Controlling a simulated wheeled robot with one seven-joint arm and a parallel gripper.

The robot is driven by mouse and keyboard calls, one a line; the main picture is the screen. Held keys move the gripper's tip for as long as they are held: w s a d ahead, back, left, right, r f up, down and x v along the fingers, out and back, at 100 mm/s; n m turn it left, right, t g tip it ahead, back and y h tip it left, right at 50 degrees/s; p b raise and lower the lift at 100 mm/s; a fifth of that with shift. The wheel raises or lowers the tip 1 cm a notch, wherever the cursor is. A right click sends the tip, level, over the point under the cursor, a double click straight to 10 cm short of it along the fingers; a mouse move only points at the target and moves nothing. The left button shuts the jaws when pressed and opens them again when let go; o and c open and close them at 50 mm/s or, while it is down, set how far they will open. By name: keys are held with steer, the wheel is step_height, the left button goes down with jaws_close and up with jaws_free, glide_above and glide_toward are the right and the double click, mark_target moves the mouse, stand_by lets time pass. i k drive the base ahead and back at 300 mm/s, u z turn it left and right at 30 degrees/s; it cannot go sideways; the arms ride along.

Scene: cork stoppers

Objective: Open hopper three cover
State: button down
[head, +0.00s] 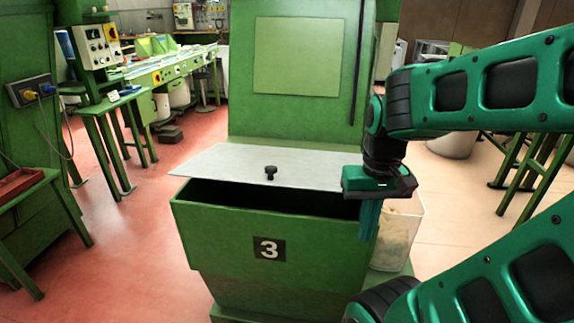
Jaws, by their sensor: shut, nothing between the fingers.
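The hopper (210,235), a green metal bin marked with a white 3 on a black plate (269,249), stands in the middle of the head view. Its cover (225,162), a flat pale grey sheet with a black knob (270,172), lies across the rear part of the top. The front part of the opening shows as a dark gap (270,197), and the cover's left end sticks out past the bin. My gripper (369,232) points down at the hopper's right front corner, shut and empty, apart from the knob. It hides part of that corner.
A clear container (398,238) with pale contents stands close on the hopper's right. A tall green panel (300,60) rises behind the cover. A green bench (35,190) stands at far left, with open red floor (125,235) between it and the hopper.

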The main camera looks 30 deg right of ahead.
mark_target(318, 170)
steer(key=u, duration=1.35)
steer(key=k, duration=1.75)
steer(key=z, duration=0.4)
steer(key=i, duration=0.5)
